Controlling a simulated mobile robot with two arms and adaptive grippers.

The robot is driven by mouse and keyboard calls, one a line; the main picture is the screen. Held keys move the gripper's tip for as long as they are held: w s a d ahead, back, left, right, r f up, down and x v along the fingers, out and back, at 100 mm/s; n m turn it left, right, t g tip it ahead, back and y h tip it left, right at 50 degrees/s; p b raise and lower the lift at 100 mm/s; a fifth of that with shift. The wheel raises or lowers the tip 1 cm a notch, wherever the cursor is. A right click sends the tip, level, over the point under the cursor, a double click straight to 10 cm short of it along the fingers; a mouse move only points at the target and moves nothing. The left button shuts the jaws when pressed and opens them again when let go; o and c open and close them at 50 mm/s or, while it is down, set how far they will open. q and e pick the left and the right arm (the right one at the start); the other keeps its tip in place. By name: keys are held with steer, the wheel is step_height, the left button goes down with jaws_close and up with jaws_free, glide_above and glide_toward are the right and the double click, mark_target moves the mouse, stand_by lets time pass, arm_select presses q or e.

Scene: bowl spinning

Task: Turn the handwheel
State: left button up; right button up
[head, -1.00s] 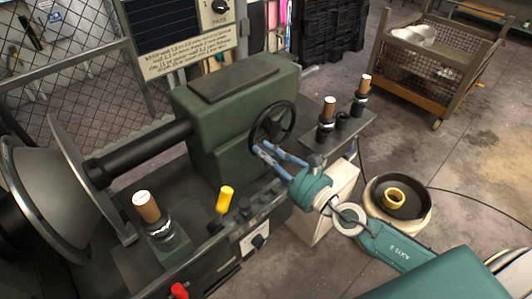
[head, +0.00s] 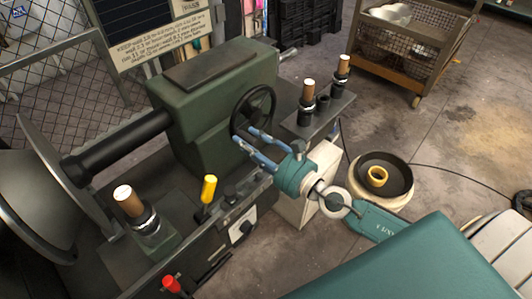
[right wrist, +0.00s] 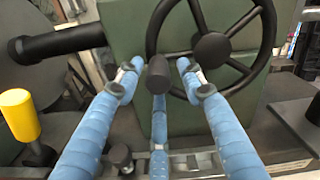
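The handwheel (head: 254,112) is a dark spoked wheel on the front of a green headstock (head: 205,115). In the right wrist view its hub (right wrist: 212,48) is right of centre. My right gripper (head: 244,134) is at the wheel's lower left rim, with blue fingers open and apart. In the wrist view the right gripper's fingertips (right wrist: 160,78) stand either side of a dark knob (right wrist: 158,74), seemingly the wheel's handle. The right fingertip is near the rim; contact cannot be told. My left gripper is not in view.
A yellow-capped lever (head: 208,188) and a wooden-topped post (head: 128,201) stand on the lathe bed at left. Two more such posts (head: 307,98) rise from a plate right of the wheel.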

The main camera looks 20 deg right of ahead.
steer(key=v, duration=1.1)
steer(key=shift+s+d, duration=0.15)
steer(key=shift+s, duration=0.05)
steer(key=shift+f, duration=0.2)
steer(key=d+f+m+g+h, duration=0.2)
steer(key=d+f+m+h, duration=0.5)
steer(key=d+f+m, duration=0.65)
steer(key=s+d+f+m+g+h, duration=0.2)
steer(key=s+d+f+m, duration=0.15)
steer(key=f, duration=0.65)
steer(key=s+d+f+m+g+h, duration=0.1)
steer(key=s+d+f+m+g, duration=0.25)
steer(key=f, duration=0.65)
steer(key=s+a+f+m+g, duration=0.3)
steer(key=s+f+m+g, duration=0.1)
steer(key=s+f+m, duration=0.75)
steer(key=s+a+f+m+g+y, duration=0.1)
steer(key=s+a+f+m+g, duration=0.1)
steer(key=s+a+f+m, duration=0.3)
steer(key=s+a+f+m+g+y, duration=0.2)
steer(key=s+a+f+m, duration=0.3)
steer(key=s+a+f, duration=0.3)
steer(key=s+a, duration=0.4)
steer(key=shift+s+a+f, duration=0.3)
steer(key=shift+a+f, duration=0.05)
steer(key=shift+a, duration=0.05)
